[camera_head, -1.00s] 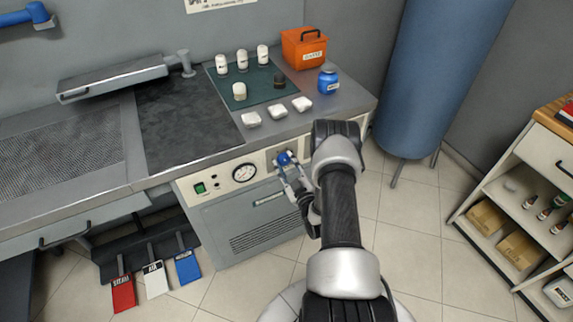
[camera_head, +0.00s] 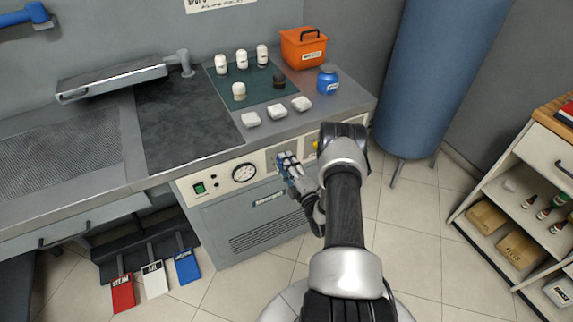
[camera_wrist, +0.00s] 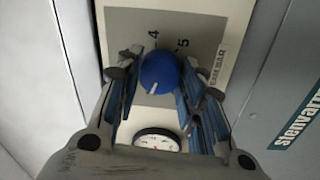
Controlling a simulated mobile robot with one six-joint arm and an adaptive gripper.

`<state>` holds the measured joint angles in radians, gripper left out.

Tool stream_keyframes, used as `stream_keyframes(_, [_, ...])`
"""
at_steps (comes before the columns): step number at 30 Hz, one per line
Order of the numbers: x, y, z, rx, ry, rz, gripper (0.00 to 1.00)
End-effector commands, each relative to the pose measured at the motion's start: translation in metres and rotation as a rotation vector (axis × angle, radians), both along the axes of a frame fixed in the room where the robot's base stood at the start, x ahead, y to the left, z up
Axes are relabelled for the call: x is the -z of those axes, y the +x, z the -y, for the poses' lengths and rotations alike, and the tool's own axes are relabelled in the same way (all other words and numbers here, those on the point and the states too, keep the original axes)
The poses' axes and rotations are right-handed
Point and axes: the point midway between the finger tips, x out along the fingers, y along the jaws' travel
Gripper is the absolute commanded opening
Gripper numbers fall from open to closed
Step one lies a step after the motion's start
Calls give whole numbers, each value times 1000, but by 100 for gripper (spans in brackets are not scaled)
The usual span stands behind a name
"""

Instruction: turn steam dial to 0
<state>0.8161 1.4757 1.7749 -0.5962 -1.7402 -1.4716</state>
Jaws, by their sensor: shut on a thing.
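The steam dial (camera_wrist: 158,72) is a round blue knob on a pale panel in the wrist view, with printed 4 and 5 beyond it and a label that seems to read STEAM BAR. A white mark on the knob points to the lower left of that view, away from the 4 and 5. My gripper (camera_head: 288,161) is at the front panel of the press table, right of the gauge, and largely hides the dial in the head view. In the wrist view its fingers stand on both sides of the knob, shut on it.
The round gauge (camera_head: 244,172) sits left of the dial, with a green switch (camera_head: 199,188) further left. A yellow part (camera_head: 317,146) shows right of my gripper, close to my arm. White blocks (camera_head: 251,119) lie on the tabletop above.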

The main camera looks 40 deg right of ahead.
Motion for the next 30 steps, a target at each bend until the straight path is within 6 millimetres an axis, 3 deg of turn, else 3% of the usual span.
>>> stream_keyframes(18, [-1,-1,2,1,-563,-137,12])
stream_keyframes(30, [-1,-1,2,2,-835,-203,12])
